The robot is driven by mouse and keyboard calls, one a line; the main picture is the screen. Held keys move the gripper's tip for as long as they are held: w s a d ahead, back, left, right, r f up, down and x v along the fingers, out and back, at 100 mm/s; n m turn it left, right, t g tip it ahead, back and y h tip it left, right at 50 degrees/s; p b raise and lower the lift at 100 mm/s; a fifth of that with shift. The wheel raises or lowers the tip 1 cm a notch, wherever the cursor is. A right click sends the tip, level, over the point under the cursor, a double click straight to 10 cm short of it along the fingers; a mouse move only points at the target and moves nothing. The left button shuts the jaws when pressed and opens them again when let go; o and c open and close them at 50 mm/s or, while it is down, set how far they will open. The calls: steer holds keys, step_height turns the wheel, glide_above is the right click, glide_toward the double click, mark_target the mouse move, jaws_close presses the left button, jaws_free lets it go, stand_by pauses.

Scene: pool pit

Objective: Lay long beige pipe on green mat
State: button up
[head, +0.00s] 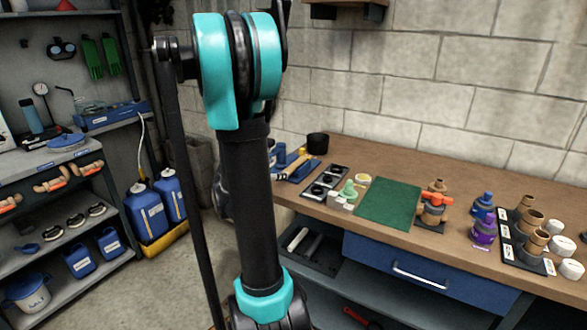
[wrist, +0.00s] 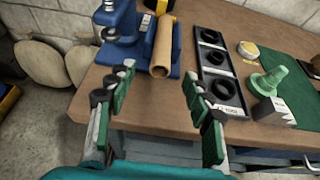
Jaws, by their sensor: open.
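A long beige pipe (wrist: 164,45) lies near the bench's left end in the wrist view, beside a blue tool with a flat base. Its open end faces me. My gripper (wrist: 158,80) is open and empty, with its green-padded fingers apart on either side of the pipe's near end and short of it. The green mat (head: 388,203) lies flat and bare on the bench in the head view. Part of it shows at the right of the wrist view (wrist: 294,75). My gripper is hidden behind my arm in the head view.
A black tray with round sockets (wrist: 213,70) stands between pipe and mat. A green cone-shaped part (wrist: 268,80) and a small grey box (wrist: 273,112) stand by the mat's left edge. A valve with a red handle (head: 436,200) and purple bottle (head: 484,231) stand right of it.

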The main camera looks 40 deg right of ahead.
mark_target(286, 170)
steer(key=shift+x, duration=3.8)
steer(key=shift+s+f, duration=0.15)
steer(key=shift+s, duration=0.05)
jaws_close()
